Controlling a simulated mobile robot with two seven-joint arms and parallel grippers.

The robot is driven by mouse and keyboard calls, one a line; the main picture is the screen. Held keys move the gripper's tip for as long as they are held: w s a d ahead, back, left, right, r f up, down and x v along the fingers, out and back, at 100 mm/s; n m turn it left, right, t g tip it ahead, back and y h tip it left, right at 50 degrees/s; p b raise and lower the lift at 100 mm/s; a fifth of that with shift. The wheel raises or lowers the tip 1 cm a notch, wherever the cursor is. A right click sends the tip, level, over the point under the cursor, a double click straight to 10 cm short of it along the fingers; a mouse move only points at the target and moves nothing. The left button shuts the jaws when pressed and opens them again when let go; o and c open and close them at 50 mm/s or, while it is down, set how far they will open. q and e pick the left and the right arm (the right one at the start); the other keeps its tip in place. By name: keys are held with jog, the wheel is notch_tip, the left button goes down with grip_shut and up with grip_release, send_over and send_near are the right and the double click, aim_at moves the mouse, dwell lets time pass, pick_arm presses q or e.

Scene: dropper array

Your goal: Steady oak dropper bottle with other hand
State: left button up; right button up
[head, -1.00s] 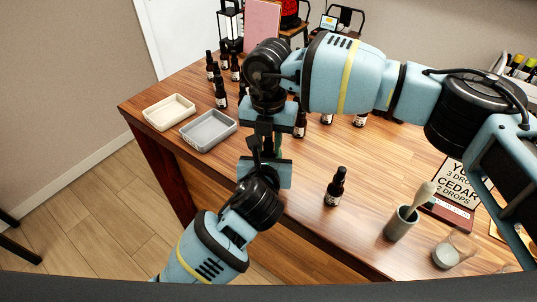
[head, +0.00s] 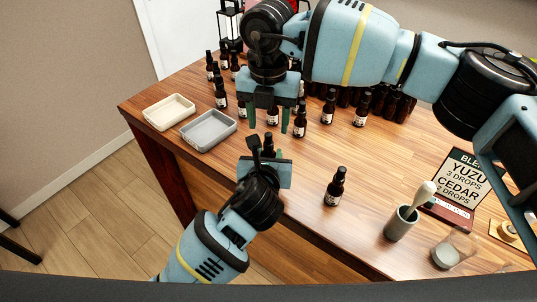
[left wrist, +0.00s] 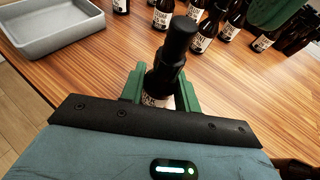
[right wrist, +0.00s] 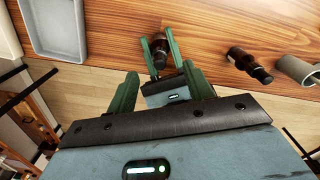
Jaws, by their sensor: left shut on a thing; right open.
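A dark dropper bottle with a black cap (head: 268,142) stands upright between the fingers of my left gripper (left wrist: 160,92), near the table's front edge. My left gripper is shut on it; the bottle (left wrist: 172,60) shows a pale label, mostly hidden by the gripper, so I cannot read its name for sure. In the right wrist view the bottle (right wrist: 159,58) is seen from above between the left fingers. My right gripper (head: 268,118) is open and empty, above and behind the bottle, apart from it.
Another dropper bottle (head: 335,187) stands alone to the right. A mortar with pestle (head: 401,224), a glass (head: 446,256) and a recipe sign (head: 460,185) are further right. A cream tray (head: 169,112) and a grey tray (head: 209,131) lie left. Several bottles stand behind.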

aim_at(269, 134)
notch_tip(269, 134, up, 5)
jog(key=shift+r, duration=0.1)
jog(key=shift+c, duration=0.6)
jog(key=m, duration=0.3)
jog(key=d+r+m, duration=0.1)
jog(key=m, duration=0.3)
jog(key=m+y, duration=0.1)
jog(key=m, duration=0.3)
jog(key=shift+w+d+r+g, duration=0.2)
jog(key=shift+w+r+g, duration=0.1)
jog(key=shift+r, duration=0.1)
jog(key=f, duration=0.4)
jog(key=a+f, duration=0.1)
jog(key=f, duration=0.7)
jog(key=shift+s+a, duration=0.2)
jog(key=shift+s, duration=0.1)
jog(key=shift+c, duration=0.5)
